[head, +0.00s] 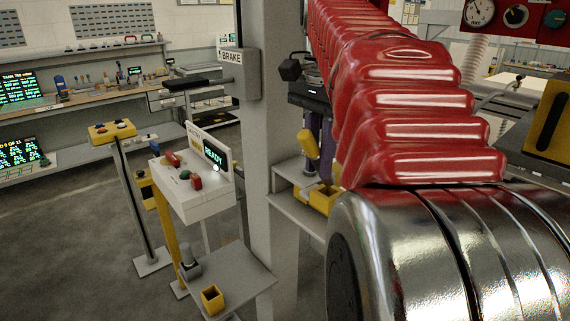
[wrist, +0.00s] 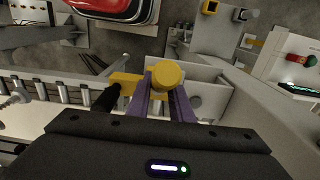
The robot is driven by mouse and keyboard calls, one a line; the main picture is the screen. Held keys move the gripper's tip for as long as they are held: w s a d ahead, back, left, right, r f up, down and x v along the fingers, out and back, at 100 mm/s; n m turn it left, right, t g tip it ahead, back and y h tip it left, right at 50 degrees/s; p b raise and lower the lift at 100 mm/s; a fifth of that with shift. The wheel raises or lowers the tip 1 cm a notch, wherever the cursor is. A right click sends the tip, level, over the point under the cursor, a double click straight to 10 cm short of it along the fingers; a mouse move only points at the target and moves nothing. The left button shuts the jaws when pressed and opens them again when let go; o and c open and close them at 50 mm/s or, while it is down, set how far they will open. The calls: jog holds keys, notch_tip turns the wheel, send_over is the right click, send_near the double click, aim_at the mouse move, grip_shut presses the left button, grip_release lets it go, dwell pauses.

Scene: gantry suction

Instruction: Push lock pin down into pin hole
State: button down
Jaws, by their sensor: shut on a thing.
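The lock pin (wrist: 167,74) shows a round yellow head between the two purple fingers of my gripper (wrist: 166,92) in the wrist view. My gripper is shut on it. In the head view the yellow pin (head: 308,146) is tilted, beside the dark and purple gripper (head: 319,150), above a grey shelf. A yellow block with a dark opening (head: 325,199) sits on that shelf below the pin; I take it for the pin hole. Part of a yellow piece (wrist: 124,80) also shows left of the pin in the wrist view.
A grey post with a BRAKE box (head: 231,71) stands left of my gripper. A console with a READY screen (head: 212,155) is farther left. A lower shelf (head: 243,277) holds an open yellow box (head: 212,299) and a grey knob (head: 189,264). My red-sleeved arm blocks the right side.

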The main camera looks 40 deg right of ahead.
jog(key=shift+r, duration=0.45)
jog(key=shift+a, duration=0.35)
jog(key=a, duration=1.7)
jog(key=shift+s+a, duration=0.15)
jog(key=shift+s, duration=0.15)
jog(key=shift+w, duration=0.1)
